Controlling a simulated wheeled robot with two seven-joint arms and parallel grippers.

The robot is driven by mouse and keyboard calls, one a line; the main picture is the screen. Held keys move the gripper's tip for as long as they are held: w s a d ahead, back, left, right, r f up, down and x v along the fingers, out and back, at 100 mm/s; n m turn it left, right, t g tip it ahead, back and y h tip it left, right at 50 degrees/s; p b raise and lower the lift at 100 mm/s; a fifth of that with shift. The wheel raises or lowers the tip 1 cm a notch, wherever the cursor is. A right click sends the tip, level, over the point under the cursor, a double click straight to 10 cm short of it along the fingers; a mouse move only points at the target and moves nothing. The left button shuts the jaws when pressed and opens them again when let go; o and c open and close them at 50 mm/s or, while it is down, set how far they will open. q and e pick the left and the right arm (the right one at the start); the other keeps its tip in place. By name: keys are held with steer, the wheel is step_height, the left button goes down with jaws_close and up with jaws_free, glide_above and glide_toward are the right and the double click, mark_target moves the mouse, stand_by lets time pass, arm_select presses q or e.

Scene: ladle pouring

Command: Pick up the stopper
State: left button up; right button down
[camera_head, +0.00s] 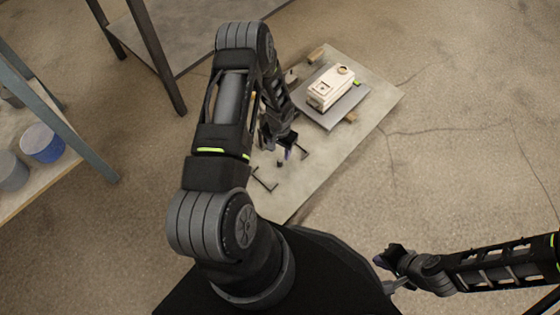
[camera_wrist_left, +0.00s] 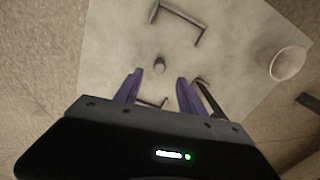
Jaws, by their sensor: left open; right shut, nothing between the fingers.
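A small dark cylinder, which looks like the stopper (camera_head: 280,162), stands on the pale table (camera_head: 335,150) between two black brackets. In the left wrist view the stopper (camera_wrist_left: 159,64) shows just beyond the fingertips, roughly centred between them. My left gripper (camera_head: 286,151) is open above the table close to the stopper; its purple fingers (camera_wrist_left: 159,78) are spread with nothing between them. I cannot tell its exact height above the stopper. My right gripper (camera_head: 386,258) is shut and empty, off the table at the lower right.
Black brackets (camera_head: 265,181) lie near the stopper; one (camera_wrist_left: 180,22) also shows in the left wrist view. A round pale bowl (camera_wrist_left: 288,63) is at the right there. A cream box (camera_head: 331,87) sits on a grey board (camera_head: 328,119) farther back. A shelf holds a blue can (camera_head: 42,144).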

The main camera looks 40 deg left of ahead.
mark_target(280, 160)
arm_select(q)
steer(key=shift+f+b, duration=0.45)
steer(key=shift+f, duration=0.8)
step_height(280, 160, down, 5)
steer(key=shift+f+b, duration=0.15)
steer(key=shift+b, duration=1.1)
jaws_close()
